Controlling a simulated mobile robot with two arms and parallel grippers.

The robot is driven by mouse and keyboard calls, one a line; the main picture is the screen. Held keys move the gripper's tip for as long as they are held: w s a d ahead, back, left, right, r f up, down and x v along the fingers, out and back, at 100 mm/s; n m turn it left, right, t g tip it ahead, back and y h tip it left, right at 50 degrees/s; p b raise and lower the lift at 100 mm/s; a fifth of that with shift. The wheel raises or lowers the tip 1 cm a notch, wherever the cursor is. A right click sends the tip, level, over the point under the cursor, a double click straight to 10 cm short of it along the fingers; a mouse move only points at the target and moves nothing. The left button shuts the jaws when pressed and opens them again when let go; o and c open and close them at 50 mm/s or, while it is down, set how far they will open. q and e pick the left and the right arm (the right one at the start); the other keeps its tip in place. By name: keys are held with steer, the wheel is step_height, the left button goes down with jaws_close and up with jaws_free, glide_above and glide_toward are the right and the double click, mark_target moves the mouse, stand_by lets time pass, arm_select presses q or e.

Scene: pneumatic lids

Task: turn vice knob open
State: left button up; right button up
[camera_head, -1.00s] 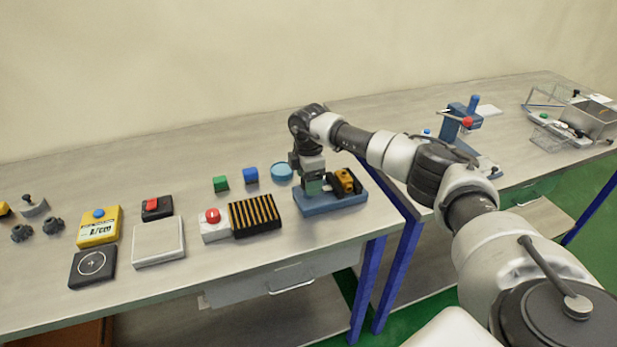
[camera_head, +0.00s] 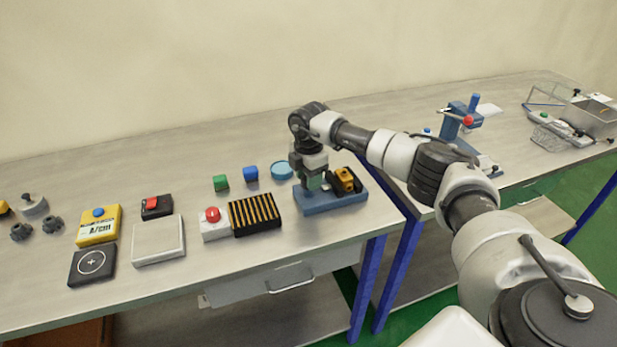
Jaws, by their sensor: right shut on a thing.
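The vice has a blue base (camera_head: 332,203) and stands near the front right of the left bench. A yellow-orange block (camera_head: 346,180) sits at its right side, beside dark jaw parts. My right gripper (camera_head: 311,186) points down at the left part of the vice, shut on the vice knob. The knob is mostly hidden by the gripper and wrist, so its angle cannot be told. My left gripper is not in view.
A black and yellow striped block (camera_head: 254,215) and a red button box (camera_head: 213,224) stand close left of the vice. A blue press (camera_head: 463,118) stands on the right bench.

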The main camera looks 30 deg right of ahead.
steer(key=n, duration=0.4)
steer(key=shift+n+b, duration=0.3)
steer(key=shift+n, duration=0.1)
steer(key=n, duration=0.3)
steer(key=shift+n+b, duration=0.3)
steer(key=shift+b, duration=0.05)
steer(key=n+b, duration=0.1)
steer(key=n, duration=0.3)
steer(key=n+b, duration=0.1)
steer(key=n, duration=0.4)
steer(key=n+b, duration=0.1)
steer(key=n, duration=0.3)
steer(key=shift+n, duration=0.3)
steer(key=n, duration=0.3)
steer(key=shift+r+n+b, duration=0.1)
steer(key=shift+n+b, duration=0.2)
steer(key=n, duration=0.4)
steer(key=shift+b, duration=0.35)
steer(key=shift+n, duration=1.7)
